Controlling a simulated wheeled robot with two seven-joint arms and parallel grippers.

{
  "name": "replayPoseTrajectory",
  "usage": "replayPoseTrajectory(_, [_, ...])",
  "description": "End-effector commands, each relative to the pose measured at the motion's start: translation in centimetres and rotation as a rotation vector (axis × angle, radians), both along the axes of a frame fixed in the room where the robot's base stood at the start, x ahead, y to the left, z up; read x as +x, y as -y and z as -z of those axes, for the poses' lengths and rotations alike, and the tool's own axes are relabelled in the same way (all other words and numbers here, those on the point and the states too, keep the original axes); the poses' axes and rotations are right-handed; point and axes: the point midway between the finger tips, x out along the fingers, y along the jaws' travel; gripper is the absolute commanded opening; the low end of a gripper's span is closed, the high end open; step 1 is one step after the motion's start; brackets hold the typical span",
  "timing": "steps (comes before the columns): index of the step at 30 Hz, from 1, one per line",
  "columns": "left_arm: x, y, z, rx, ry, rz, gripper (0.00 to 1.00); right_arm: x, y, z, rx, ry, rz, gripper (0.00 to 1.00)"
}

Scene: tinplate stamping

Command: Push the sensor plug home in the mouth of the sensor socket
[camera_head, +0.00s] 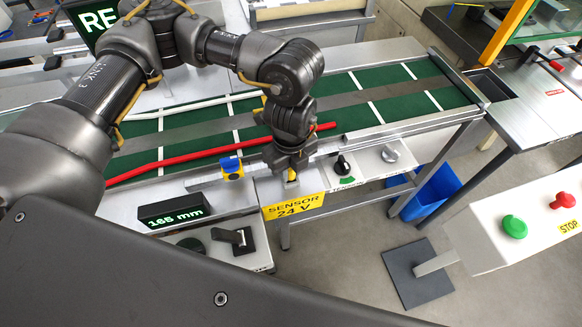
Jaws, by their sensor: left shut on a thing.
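My left gripper (290,172) points down over the box behind the yellow "SENSOR 24 V" label (293,206). It is shut on the sensor plug (291,176), of which only a small yellow part shows between the fingers. The sensor socket's mouth is hidden under the gripper, so I cannot tell how deep the plug sits or whether it touches the socket. My right gripper is not in view.
A blue and yellow block (232,169) stands on the rail left of the gripper. A red bar (220,152) runs along the green conveyor (350,104). A black knob (342,166) is close on the right. A "165 mm" display (172,212) is at left.

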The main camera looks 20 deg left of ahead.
Motion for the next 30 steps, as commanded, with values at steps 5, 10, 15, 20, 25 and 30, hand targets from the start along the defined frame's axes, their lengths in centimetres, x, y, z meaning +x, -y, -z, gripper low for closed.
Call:
replayPoseTrajectory(5, [-0.01, 0.01, 0.57, 0.0, 0.0, 0.0, 0.0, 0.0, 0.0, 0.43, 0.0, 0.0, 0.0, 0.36])
replayPoseTrajectory(10, [-0.01, 0.01, 0.65, 0.0, 0.0, 0.0, 0.0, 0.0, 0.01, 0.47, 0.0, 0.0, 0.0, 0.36])
replayPoseTrajectory(15, [-0.01, 0.01, 0.59, 0.0, 0.0, 0.0, 0.0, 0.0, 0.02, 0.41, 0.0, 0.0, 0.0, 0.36])
replayPoseTrajectory(20, [-0.01, 0.01, 0.23, 0.0, 0.0, 0.0, 0.0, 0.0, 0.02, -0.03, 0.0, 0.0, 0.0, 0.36])
replayPoseTrajectory(25, [-0.01, 0.01, 0.24, 0.0, 0.0, 0.0, 0.0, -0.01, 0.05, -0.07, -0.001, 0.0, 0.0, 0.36])
replayPoseTrajectory(30, [0.0, 0.0, 0.25, 0.0, 0.0, 0.0, 0.0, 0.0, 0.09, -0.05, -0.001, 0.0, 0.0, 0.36])
